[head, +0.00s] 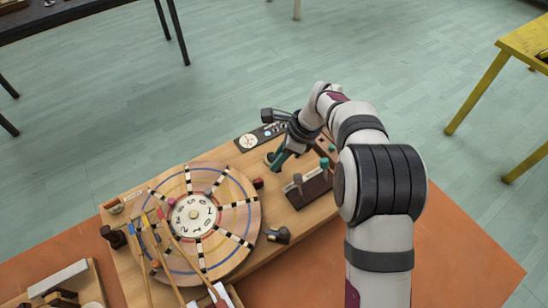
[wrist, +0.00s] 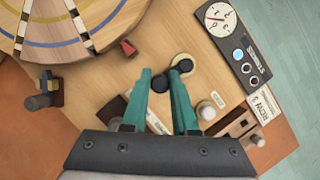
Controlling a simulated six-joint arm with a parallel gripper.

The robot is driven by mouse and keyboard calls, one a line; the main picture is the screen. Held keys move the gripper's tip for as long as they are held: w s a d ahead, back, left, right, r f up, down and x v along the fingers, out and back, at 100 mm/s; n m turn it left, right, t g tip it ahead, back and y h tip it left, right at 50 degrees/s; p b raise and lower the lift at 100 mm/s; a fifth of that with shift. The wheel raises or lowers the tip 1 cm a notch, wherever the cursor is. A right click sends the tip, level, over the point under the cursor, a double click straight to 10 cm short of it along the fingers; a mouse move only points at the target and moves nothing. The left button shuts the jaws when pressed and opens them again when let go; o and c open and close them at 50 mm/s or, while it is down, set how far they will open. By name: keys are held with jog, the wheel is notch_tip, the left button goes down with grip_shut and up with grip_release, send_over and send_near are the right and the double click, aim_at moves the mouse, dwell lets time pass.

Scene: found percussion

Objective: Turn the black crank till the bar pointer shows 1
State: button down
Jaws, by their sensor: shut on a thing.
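The black crank (wrist: 182,66) shows in the wrist view as a dark round part with a pale rim and a black knob (wrist: 160,84) beside it. My gripper (wrist: 161,76) has its teal fingers down on either side of the knob, shut on it. In the head view my gripper (head: 278,160) is at the crank, mostly hiding it. The large wooden wheel (head: 232,190) lies left of the gripper, with a white numbered disc (head: 194,214) at its middle. A small red block (wrist: 128,48) sits by the wheel's edge. I cannot tell which number the pointer shows.
A dark panel with a white dial (head: 249,142) stands behind the crank. Coloured sticks (head: 170,240) reach over the wheel's front left. A dark fitting (head: 278,235) stands near the board's front edge.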

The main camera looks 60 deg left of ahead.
jog(key=n, duration=0.2)
jog(key=w+n+h, duration=0.1)
jog(key=shift+w+n+g, duration=0.25)
jog(key=shift+n+g, duration=0.15)
jog(key=shift+w+a+n+g+h, duration=0.15)
jog(key=shift+w+n+h, duration=0.25)
jog(key=shift+n, duration=0.55)
jog(key=shift+w+a+n+g+h, duration=0.15)
jog(key=shift+w+n+h, duration=0.2)
jog(key=shift+n, duration=0.6)
jog(key=c, duration=0.7)
grip_release()
